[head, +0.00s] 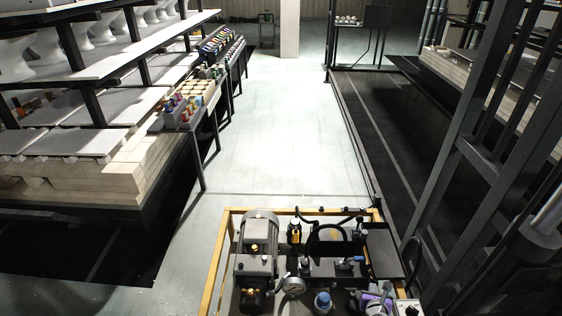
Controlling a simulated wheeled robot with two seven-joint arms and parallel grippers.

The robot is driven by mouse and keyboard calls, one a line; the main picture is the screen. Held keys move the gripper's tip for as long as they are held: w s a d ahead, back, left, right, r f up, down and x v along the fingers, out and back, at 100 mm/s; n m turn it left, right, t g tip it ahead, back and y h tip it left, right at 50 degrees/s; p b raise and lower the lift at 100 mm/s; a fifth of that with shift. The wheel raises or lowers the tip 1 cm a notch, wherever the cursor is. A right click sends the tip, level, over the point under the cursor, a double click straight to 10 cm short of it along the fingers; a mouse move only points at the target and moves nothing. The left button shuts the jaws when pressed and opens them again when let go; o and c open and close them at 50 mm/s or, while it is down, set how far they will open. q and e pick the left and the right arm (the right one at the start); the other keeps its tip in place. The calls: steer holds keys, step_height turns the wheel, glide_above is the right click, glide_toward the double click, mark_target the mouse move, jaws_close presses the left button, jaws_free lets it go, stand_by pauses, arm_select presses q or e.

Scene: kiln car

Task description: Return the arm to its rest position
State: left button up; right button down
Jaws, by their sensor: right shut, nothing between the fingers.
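My right arm comes in at the right edge, with a light grey link over a darker part. My right gripper (522,262) is shut and empty at the lower right, dark against the dark background, and its fingertips are hard to make out. It is apart from the pump unit to its left. My left arm and left gripper are out of the picture.
A pump unit in a yellow frame (222,262) stands front centre. The kiln car (110,195) with shelves of white ware is at left. Benches with coloured bottles (186,108) stand beside it. A steel upright (468,150) stands at right. The middle floor (275,130) is clear.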

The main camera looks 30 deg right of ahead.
steer(key=w+a+f+n+t+y, duration=0.1)
steer(key=w+a+n+y, duration=0.25)
steer(key=a, duration=0.35)
steer(key=w+a+f+n+y, duration=0.1)
steer(key=w+a+n+y, duration=0.15)
steer(key=a+n, duration=0.3)
steer(key=s+a+n+g+y, duration=0.1)
steer(key=a+n+y, duration=0.1)
steer(key=a+n, duration=0.4)
steer(key=s+a+f+n+g+y, duration=0.1)
steer(key=a+n+g+y, duration=0.1)
steer(key=a+n, duration=0.5)
steer(key=s+a+n+g+y, duration=0.1)
steer(key=a+n, duration=0.5)
steer(key=a, duration=0.6)
steer(key=shift+s+a+f+n+g+y, duration=0.3)
steer(key=shift+g+y, duration=0.2)
steer(key=shift+y, duration=0.1)
steer(key=s+a+r+n+g, duration=0.1)
steer(key=s+a+n+g, duration=0.3)
steer(key=s+n, duration=0.4)
steer(key=a+n, duration=0.1)
steer(key=n, duration=0.4)
steer(key=shift+r, duration=0.3)
